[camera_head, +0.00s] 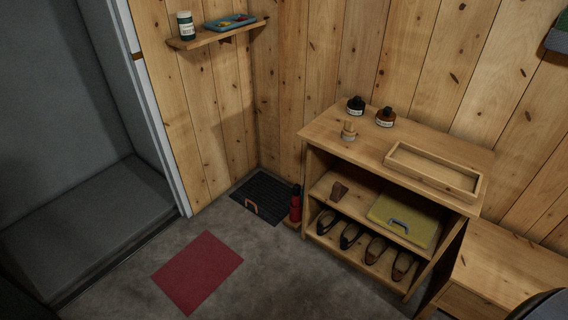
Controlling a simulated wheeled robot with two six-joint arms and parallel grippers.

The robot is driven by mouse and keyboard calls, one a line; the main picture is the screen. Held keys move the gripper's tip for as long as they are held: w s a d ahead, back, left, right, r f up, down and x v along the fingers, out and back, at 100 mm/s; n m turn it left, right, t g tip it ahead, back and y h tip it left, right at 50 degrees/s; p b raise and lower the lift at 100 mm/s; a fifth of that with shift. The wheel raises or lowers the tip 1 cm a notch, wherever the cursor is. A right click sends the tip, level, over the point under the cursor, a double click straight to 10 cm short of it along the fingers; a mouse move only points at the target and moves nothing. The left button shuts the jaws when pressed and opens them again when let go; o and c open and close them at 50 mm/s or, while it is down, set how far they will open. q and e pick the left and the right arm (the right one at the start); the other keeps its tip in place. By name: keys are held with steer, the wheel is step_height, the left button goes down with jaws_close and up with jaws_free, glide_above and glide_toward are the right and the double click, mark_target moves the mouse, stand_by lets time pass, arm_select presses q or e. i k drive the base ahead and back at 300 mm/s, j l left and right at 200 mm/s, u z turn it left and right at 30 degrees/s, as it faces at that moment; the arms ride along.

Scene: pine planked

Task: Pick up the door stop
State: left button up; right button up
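Neither of my grippers is in view.
A tray (433,182), jars and a small wooden item stand on the unit's top. A dark mat (262,185) and red mat (198,285) lie on the floor. A bench (510,265) stands right.

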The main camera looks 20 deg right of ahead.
mark_target(338, 190)
steer(key=i+l, duration=0.15)
steer(key=i, duration=0.15)
steer(key=i+l+z, duration=0.1)
steer(key=i+z, duration=0.65)
